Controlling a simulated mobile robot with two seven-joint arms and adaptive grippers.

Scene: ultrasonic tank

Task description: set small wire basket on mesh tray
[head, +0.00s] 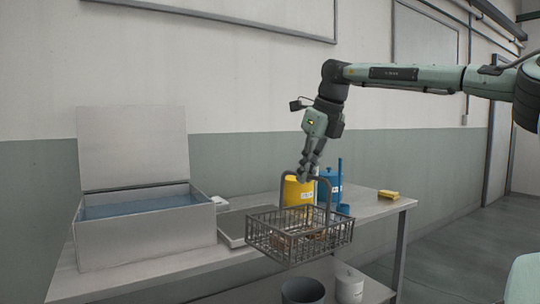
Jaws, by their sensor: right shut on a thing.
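The small wire basket (299,240) is dark grey with a tall arched handle and hangs in the air at the front edge of the bench. Some brownish parts lie inside it. My right gripper (305,177) is shut on the top of the handle. The mesh tray (232,230) is a flat grey tray on the bench, left of and behind the basket. The basket hides its right part. My left gripper is not in view.
An open metal tank (147,237) with blue liquid and a raised lid (134,148) stands at the left of the bench (370,206). Behind the basket are a yellow container (297,191) and a blue container (331,186). A yellow sponge-like block (388,194) lies at the right.

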